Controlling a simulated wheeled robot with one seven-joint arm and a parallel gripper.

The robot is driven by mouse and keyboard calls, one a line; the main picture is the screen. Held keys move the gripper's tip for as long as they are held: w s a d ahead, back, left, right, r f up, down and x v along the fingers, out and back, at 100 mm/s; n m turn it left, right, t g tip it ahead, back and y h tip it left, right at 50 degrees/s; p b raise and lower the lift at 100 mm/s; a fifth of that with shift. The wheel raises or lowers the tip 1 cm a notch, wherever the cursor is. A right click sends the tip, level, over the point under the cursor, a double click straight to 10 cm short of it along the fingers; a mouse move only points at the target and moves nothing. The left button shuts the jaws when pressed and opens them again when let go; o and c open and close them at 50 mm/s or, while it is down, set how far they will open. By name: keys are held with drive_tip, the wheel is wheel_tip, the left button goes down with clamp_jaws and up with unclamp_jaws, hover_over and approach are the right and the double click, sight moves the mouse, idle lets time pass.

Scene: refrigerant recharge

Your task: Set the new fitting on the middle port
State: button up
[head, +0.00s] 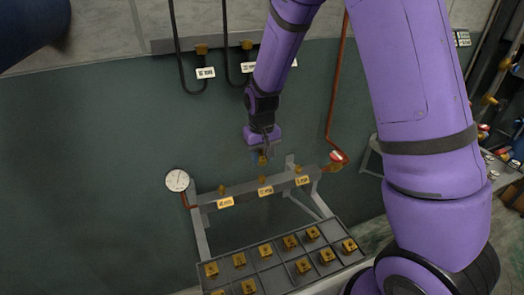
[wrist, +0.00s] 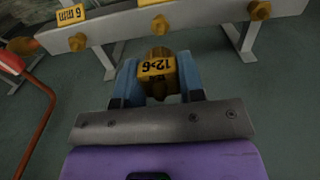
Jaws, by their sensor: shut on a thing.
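My gripper (head: 262,155) is shut on a brass fitting with a yellow label (wrist: 157,68), which reads 12-6 upside down in the wrist view. Its blue fingers (wrist: 157,82) stand on both sides of the fitting. The grey manifold rail (head: 243,194) carries three brass ports. The middle port (head: 262,180) lies just below the held fitting in the head view. In the wrist view, the middle port (wrist: 160,26) shows beyond the fitting with a visible gap between them. No fitting shows on the middle port.
A round gauge (head: 177,180) is at the rail's left end, and a red-handled valve (head: 338,157) at its right. A grey compartment tray (head: 290,280) with several brass fittings stands in front. Black hoses (head: 177,45) hang on the wall behind. Shelves with parts stand at far right.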

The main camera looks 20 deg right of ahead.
drive_tip(key=shift+f, duration=2.2)
drive_tip(key=shift+f, duration=0.75)
drive_tip(key=o, duration=1.1)
wheel_tip(320, 180, up, 11)
drive_tip(key=shift+f, duration=0.1)
wheel_tip(320, 180, up, 6)
hover_over(262, 175)
idle(0.3)
